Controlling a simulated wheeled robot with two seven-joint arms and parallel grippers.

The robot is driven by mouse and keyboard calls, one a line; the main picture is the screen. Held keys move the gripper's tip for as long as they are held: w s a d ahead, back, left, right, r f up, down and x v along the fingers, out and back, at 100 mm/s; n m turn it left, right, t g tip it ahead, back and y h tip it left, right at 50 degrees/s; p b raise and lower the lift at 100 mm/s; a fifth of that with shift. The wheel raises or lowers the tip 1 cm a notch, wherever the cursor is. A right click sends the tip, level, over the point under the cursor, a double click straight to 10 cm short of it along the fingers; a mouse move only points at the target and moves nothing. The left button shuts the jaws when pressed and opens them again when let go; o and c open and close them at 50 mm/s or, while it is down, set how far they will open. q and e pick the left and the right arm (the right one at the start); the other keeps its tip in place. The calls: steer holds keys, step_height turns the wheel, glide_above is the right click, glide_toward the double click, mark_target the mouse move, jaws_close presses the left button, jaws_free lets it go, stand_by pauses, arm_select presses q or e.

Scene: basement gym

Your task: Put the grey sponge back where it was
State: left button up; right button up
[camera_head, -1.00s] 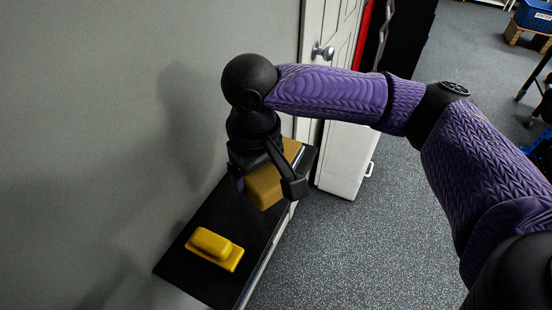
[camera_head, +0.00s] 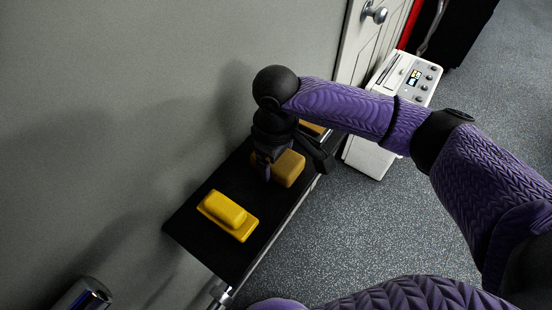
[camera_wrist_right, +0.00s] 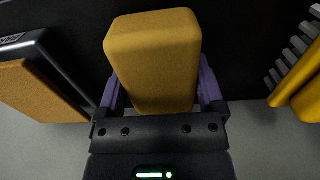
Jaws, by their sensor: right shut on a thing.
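My right gripper (camera_head: 292,171) is shut on a mustard-brown block (camera_head: 290,168), sponge-like in shape. The block fills the middle of the right wrist view (camera_wrist_right: 153,60) between the purple fingers. It is low over the black shelf (camera_head: 222,258); I cannot tell whether it touches. No grey sponge shows; the held block looks brown, not grey. My left gripper is not in view.
A yellow brush (camera_head: 228,215) lies on the near part of the shelf; its grey bristles show in the right wrist view. An orange-brown item with a dark back (camera_wrist_right: 35,88) lies on the other side of the block. A white appliance (camera_head: 376,155) stands beyond the shelf.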

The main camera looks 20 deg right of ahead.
steer(key=shift+r, duration=0.1)
steer(key=o, duration=0.9)
step_height(320, 180, up, 12)
steer(key=p, duration=0.4)
